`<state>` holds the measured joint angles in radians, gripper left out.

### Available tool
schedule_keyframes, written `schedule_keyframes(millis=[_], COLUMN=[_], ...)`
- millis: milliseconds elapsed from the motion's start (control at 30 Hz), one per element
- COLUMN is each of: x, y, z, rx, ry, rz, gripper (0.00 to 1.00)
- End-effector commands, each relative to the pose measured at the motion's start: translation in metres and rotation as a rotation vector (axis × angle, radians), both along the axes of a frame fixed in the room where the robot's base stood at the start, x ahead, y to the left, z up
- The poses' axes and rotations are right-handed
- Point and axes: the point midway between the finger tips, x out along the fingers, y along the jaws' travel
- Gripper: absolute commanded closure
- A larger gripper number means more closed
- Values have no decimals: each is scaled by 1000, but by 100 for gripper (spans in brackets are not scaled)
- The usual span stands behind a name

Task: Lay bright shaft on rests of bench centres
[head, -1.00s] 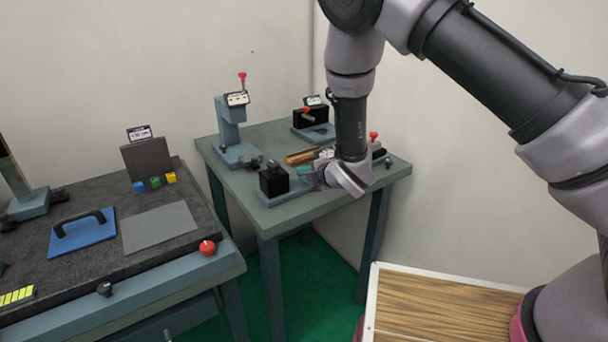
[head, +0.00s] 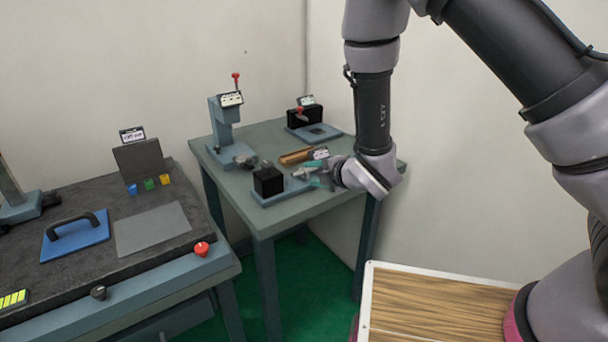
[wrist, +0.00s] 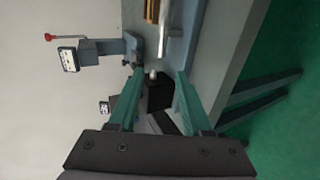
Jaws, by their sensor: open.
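The bench centres stand on the far table, with a blue-grey base (head: 290,192) and a black block (head: 268,181) at its left end. In the wrist view the black block (wrist: 158,97) lies beyond my fingers. A bright silver bar, apparently the shaft (wrist: 176,22), lies over the base (wrist: 190,45) in that view. Its light end (head: 303,172) seems to show in the head view beside my fingers. Whether it touches the rests is hidden. My gripper (wrist: 160,74) is open, its green fingers apart with nothing clearly held. In the head view my gripper (head: 316,177) is right of the block.
A wooden-coloured block (head: 295,157) lies behind the bench centres. A blue-grey stand with a red knob (head: 224,125) and a black fixture (head: 304,116) stand farther back. The left bench holds a blue plate with a handle (head: 75,236) and a grey mat (head: 152,228).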

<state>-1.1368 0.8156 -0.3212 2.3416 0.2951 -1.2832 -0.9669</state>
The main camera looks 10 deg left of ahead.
Motion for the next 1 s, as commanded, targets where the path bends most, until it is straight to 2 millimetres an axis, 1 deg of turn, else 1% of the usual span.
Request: schedule_keyframes(millis=[100, 200, 433, 533, 567, 633, 667, 767, 833, 867, 900, 967, 1000], x=[-11, -16, -19, -13, -8, 8, 16, 45, 61, 66, 71, 74, 74], y=[-13, -19, -23, -27, -30, -42, -50, -87, -118, -133, -151, -179, -198], z=[9, 13, 15, 21, 26, 42, 52, 89, 117, 128, 143, 166, 181], rx=[0, 0, -1, 14, 24, 65, 90, 195, 283, 321, 373, 453, 506], ry=[1, 0, -1, 18, 30, 84, 115, 248, 352, 395, 451, 533, 585], rz=[-1, 0, 0, -31, -54, -139, -186, -385, -531, -593, -670, -784, -857], gripper=[51, 51, 51, 51, 51, 51, 51, 51, 51, 51, 51, 51, 51])
